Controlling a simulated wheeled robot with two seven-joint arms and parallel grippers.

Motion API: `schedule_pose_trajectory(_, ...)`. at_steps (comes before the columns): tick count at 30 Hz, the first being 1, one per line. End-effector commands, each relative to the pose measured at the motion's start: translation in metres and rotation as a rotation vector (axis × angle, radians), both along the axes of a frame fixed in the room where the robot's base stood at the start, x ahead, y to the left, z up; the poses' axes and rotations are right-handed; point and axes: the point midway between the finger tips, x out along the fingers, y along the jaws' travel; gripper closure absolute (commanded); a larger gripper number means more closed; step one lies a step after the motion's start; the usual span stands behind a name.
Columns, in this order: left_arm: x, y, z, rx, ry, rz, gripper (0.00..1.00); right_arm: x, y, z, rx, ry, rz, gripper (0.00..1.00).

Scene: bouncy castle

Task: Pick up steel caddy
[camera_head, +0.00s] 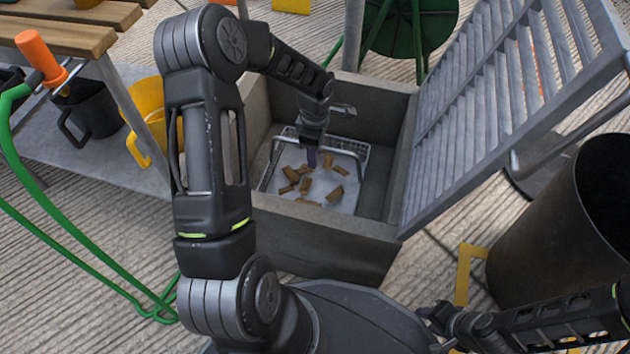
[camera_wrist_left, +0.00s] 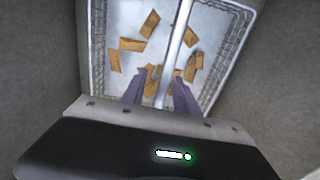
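The steel caddy (camera_head: 346,203) is a wire-sided basket with an arched bar handle, sitting inside a grey stone basin. Several brown pieces lie on its pale floor. It also shows in the left wrist view (camera_wrist_left: 120,18), where its handle (camera_wrist_left: 178,42) runs between my two fingers. My left gripper (camera_head: 312,158) reaches down over the caddy from above. Its fingers (camera_wrist_left: 160,92) are apart, one on each side of the handle bar, with gaps beside the bar. My right gripper (camera_head: 432,317) is low at the right, away from the caddy; its fingers are too dark to read.
The basin's walls (camera_head: 320,235) surround the caddy closely. A slatted grey lid (camera_head: 490,110) leans up on its right. A dark bin (camera_head: 560,240) stands further right.

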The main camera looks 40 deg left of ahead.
Motion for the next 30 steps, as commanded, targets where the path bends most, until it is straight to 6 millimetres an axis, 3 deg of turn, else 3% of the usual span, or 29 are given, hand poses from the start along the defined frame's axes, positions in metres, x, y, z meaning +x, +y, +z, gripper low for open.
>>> schedule_pose_trajectory(12, -0.0001, 0.0002, 0.0004, 0.000, 0.000, 0.000, 0.64, -0.0003, 0.0000, 0.0001, 0.000, 0.001, 0.000, 0.64)
schedule_pose_trajectory(25, -0.0002, 0.0002, 0.0004, 0.000, 0.000, 0.000, 1.00, -0.0005, 0.0000, 0.0000, 0.000, 0.001, 0.000, 0.64)
schedule_pose_trajectory(30, -0.0001, 0.0002, 0.0004, 0.000, 0.000, 0.000, 1.00, -0.0005, 0.0001, 0.0001, 0.000, 0.001, 0.000, 0.64)
